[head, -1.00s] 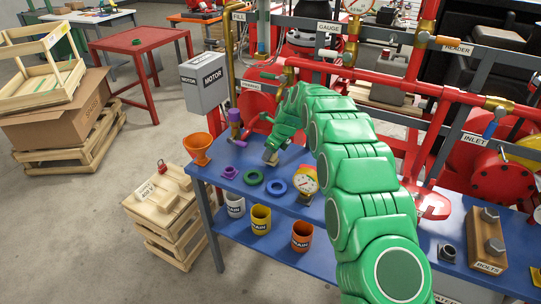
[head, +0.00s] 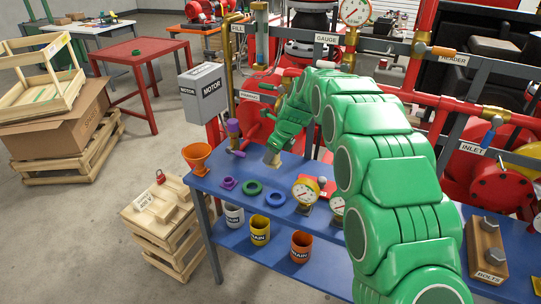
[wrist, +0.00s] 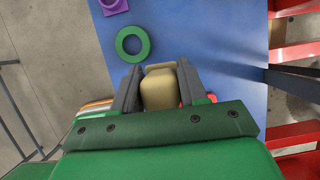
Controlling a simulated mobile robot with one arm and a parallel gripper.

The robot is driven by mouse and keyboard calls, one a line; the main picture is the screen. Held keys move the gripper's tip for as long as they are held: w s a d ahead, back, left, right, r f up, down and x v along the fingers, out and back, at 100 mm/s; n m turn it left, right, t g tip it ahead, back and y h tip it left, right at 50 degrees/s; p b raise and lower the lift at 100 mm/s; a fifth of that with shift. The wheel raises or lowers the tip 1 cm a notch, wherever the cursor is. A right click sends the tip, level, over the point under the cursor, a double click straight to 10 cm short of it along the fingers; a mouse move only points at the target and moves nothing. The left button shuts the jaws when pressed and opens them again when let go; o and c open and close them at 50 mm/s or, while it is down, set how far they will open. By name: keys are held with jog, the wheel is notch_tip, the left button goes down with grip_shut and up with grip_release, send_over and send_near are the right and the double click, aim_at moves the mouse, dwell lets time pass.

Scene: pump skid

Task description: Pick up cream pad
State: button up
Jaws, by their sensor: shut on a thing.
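My gripper (wrist: 150,95) is shut on a cream pad (wrist: 159,88), a tan block with rounded edges between the two dark fingers in the wrist view. In the head view my gripper (head: 276,148) is over the far part of the blue bench, and the pad (head: 272,159) shows small and light at its fingertips. I cannot tell for sure how far the pad is above the bench top. The pad's sides are partly hidden by the fingers.
On the blue bench (head: 322,230) are a green ring (head: 252,187), a blue ring (head: 276,198), a purple flange (head: 228,184), an orange funnel (head: 197,157) and a gauge (head: 305,192). Red piping and a grey frame stand behind. Drain cups sit on the lower shelf.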

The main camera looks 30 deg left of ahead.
jog(key=s+d+r, duration=0.3)
jog(key=s+d, duration=0.1)
jog(key=s, duration=0.2)
jog(key=shift+s+d+r, duration=0.2)
jog(key=shift+d+r, duration=0.1)
jog(key=shift+d, duration=0.1)
